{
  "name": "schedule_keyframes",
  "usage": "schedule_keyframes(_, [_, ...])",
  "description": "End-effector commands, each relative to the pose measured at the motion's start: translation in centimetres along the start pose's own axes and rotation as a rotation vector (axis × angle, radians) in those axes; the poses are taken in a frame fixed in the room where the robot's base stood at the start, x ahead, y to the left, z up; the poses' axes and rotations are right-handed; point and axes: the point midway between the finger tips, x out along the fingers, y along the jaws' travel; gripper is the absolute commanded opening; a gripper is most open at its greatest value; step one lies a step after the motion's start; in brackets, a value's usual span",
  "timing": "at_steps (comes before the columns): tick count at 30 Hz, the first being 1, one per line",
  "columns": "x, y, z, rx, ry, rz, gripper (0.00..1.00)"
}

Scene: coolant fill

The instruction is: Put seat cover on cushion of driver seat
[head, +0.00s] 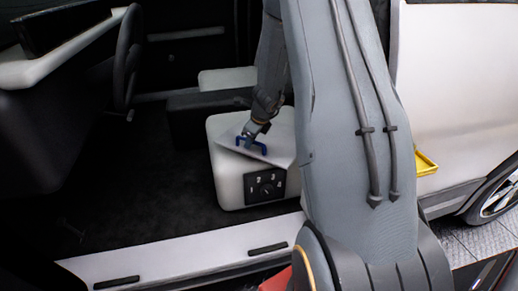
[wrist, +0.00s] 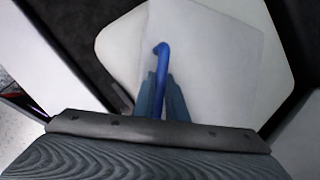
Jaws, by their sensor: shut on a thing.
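The driver seat cushion (head: 228,178) is a white rounded block inside the car, with a dark dial panel on its front side. The seat cover (head: 270,138) is a thin pale sheet with a blue handle (head: 251,143). It lies over or just above the cushion top, turned at an angle to it. In the wrist view the cover (wrist: 215,60) overlaps the cushion (wrist: 122,45), which shows past its left edge. My gripper (wrist: 158,95) is shut on the blue handle; it also shows in the head view (head: 254,130). Whether the cover touches the cushion is unclear.
A steering wheel (head: 127,58) and dashboard stand to the left. Another pale seat block (head: 227,79) lies behind. The white door sill (head: 190,252) runs along the front. A yellow tray (head: 426,163) is at the right. The dark floor left of the cushion is clear.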

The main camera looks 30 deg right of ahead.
Motion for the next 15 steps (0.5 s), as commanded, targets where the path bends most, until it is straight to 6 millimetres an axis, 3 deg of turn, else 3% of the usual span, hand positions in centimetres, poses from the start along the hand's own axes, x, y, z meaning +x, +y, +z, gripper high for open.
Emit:
schedule_keyframes(10, [-0.6,-2.6,-2.6,-0.001,0.000,-0.002,0.00])
schedule_keyframes(15, [2.1,-1.9,-3.5,0.000,0.000,0.002,0.00])
